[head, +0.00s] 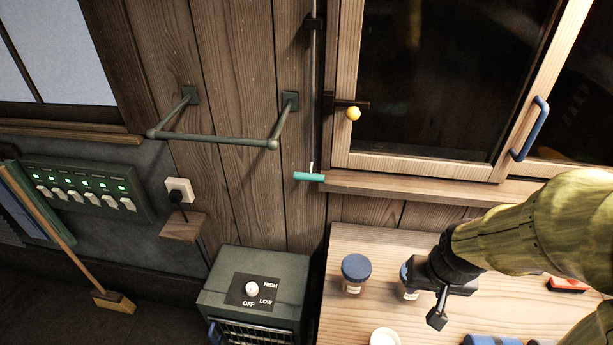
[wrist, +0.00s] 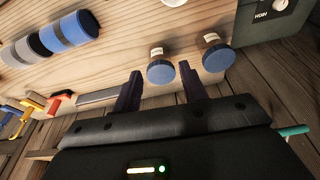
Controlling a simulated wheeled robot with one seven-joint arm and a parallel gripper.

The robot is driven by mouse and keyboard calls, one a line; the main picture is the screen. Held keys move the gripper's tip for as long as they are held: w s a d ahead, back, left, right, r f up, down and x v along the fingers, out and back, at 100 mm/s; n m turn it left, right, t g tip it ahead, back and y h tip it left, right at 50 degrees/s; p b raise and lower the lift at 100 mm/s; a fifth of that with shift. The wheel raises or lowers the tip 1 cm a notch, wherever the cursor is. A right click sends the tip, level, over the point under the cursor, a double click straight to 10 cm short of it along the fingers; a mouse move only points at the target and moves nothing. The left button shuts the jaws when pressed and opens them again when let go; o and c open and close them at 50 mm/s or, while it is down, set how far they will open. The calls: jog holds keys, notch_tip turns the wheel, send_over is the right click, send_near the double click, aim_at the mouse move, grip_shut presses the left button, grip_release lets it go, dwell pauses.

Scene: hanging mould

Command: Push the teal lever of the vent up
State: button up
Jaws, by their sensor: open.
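The teal lever (head: 308,177) is a short bar at the lower end of a thin vertical rod (head: 315,90), left of the window sill in the head view. It lies about level. In the wrist view the teal lever (wrist: 294,131) shows at the right edge, outside the fingers. My gripper (head: 437,305) is over the wooden table, right of and below the lever in the head view, and apart from it. In the wrist view my gripper (wrist: 160,74) has its two fingers spread, with a blue-lidded jar (wrist: 160,72) seen between them.
Jars (head: 356,268) stand on the table (head: 340,318) near my gripper. A window with a yellow knob (head: 353,114) and blue handle (head: 530,130) is above. A rail (head: 215,139) juts out left of the lever. A heater (head: 255,290) stands below. The space before the lever looks clear.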

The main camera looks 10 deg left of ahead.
jog(key=w+a+f+m+t+y+b, duration=0.1)
jog(key=w+a+m+t+y+b, duration=0.3)
jog(key=w, duration=0.9)
jog(key=a+r+m+t+y, duration=0.2)
jog(key=a+m+y, duration=0.1)
jog(key=a, duration=0.3)
jog(key=w+a+r+m+t+y, duration=0.1)
jog(key=a+r+m+t+y, duration=0.1)
jog(key=a+y, duration=0.3)
jog(key=shift+w+a+r+m+p, duration=0.3)
jog(key=shift+a+r+m+p, duration=0.1)
jog(key=shift+a+m, duration=0.1)
